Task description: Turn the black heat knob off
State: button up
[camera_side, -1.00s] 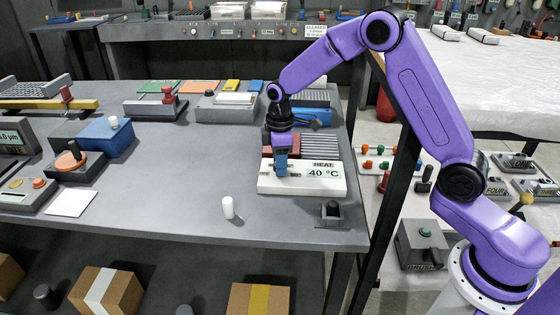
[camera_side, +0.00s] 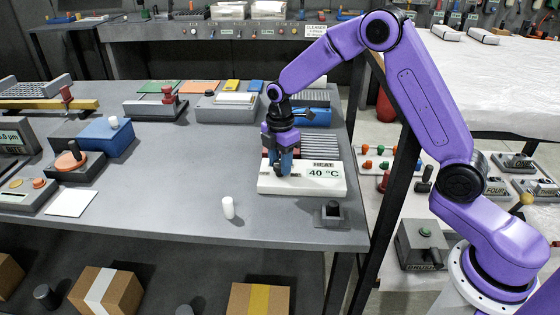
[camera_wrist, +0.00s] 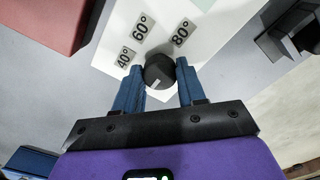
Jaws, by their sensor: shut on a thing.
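The black heat knob (camera_wrist: 159,69) sits on the white heat panel (camera_side: 332,187), which reads HEAT and 40 °C in the side view. In the wrist view the knob is between the two blue fingers of my gripper (camera_wrist: 161,66), which is shut on it. A short pale mark on the knob's face points toward the gripper's palm. The panel's 40°, 60° and 80° labels (camera_wrist: 141,28) show beyond the knob. In the side view the fingers (camera_side: 281,165) reach down to the panel's left part and largely hide the knob.
A white peg (camera_side: 228,208) stands on the grey table in front of the panel. A small dark fixture (camera_side: 331,213) is at the table's front right edge. A reddish block (camera_wrist: 50,22) and finned grey part (camera_side: 317,144) lie close behind the panel.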

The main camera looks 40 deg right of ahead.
dwell(0.3)
jog(key=o, duration=1.1)
jog(key=shift+c, duration=0.2)
jog(key=shift+r, duration=0.15)
notch_tip(320, 180, up, 17)
jog(key=shift+r, duration=0.1)
jog(key=s+a+f+m, duration=0.1)
jog(key=s+a, duration=0.1)
jog(key=s, duration=0.7)
jog(key=s+a+f+m, duration=0.1)
jog(key=s+a+m, duration=0.15)
jog(key=s, duration=0.55)
jog(key=s+d+f+m, duration=0.1)
jog(key=s+d+f, duration=0.2)
jog(key=s, duration=0.6)
jog(key=s+d+f+m, duration=0.1)
jog(key=s+d+f, duration=0.2)
jog(key=s, duration=0.7)
